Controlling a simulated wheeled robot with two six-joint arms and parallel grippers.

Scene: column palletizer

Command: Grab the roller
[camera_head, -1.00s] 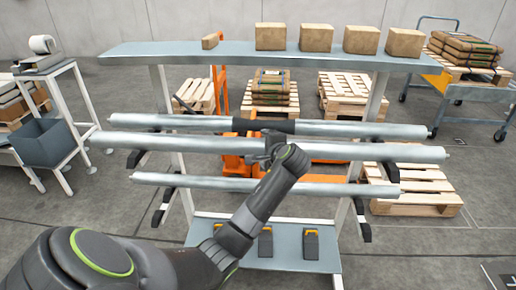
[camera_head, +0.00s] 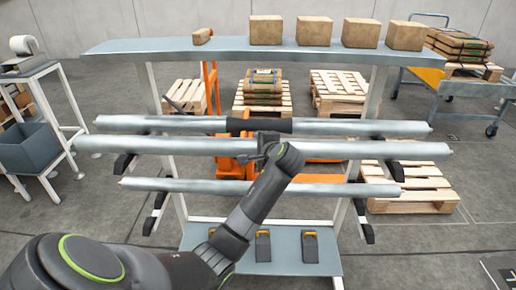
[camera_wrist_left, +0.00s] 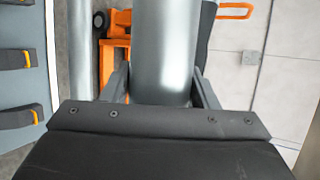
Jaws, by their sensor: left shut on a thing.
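Three long grey metal rollers lie across the rack: an upper one (camera_head: 370,128) with a black sleeve at its middle, a middle one (camera_head: 160,146) that looks nearest to me, and a lower one (camera_head: 340,188). My left gripper (camera_head: 266,147) is shut on the middle roller near its centre. In the left wrist view the roller (camera_wrist_left: 163,45) passes between the two dark fingers (camera_wrist_left: 162,88). Part of the roller's grip area is hidden by my wrist. I cannot tell whether it is clear of its supports. My right gripper is not in view.
The rack's top shelf (camera_head: 230,45) holds several cardboard boxes (camera_head: 313,31). Its lower shelf (camera_head: 220,230) holds black-and-orange items (camera_head: 263,245). Black support arms (camera_head: 125,165) sit near the roller ends. A blue-grey bin (camera_head: 30,148) stands left; wooden pallets (camera_head: 410,190) and an orange pallet jack (camera_head: 235,165) are behind.

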